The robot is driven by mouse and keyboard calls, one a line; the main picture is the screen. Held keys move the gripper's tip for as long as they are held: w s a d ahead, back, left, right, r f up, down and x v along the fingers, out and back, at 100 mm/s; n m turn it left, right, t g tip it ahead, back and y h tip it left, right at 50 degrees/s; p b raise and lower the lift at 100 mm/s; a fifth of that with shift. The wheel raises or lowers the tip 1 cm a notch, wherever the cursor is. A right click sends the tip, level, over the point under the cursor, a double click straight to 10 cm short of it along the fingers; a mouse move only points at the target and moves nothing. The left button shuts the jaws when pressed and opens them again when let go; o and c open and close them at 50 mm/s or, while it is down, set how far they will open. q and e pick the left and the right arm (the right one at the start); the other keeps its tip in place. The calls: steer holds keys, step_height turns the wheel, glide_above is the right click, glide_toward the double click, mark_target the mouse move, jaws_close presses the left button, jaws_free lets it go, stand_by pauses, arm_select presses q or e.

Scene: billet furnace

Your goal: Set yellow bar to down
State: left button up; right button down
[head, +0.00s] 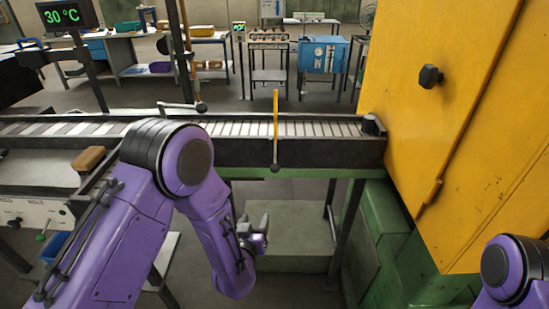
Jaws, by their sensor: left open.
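The yellow bar (276,115) stands upright at the front edge of the roller conveyor (320,127), with a dark knob at its lower end. My left gripper (254,227) is below the conveyor edge, lower and slightly left of the bar. It is open, its grey fingers point up, and nothing shows between them. It is apart from the bar. My right gripper is out of view; only part of my right arm shows at the lower right edge.
A large yellow cabinet (440,110) with a black knob stands at the right, above a green base (390,240). A lever with a dark ball (201,107) stands behind the conveyor. A display (62,15) reads 30 °C. Benches and a blue box (322,54) are farther back.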

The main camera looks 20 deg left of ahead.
mark_target(274, 172)
arm_select(q)
steer(key=w+d+r+t, duration=0.3)
steer(key=w+r, duration=0.2)
steer(key=r, duration=0.4)
steer(key=w+p, duration=0.1)
steer(key=w, duration=0.2)
steer(key=w+a+p, duration=0.1)
steer(key=w, duration=0.2)
steer(key=w+p, duration=0.1)
steer(key=w, duration=0.3)
steer(key=shift+a+f, duration=0.25)
jaws_close()
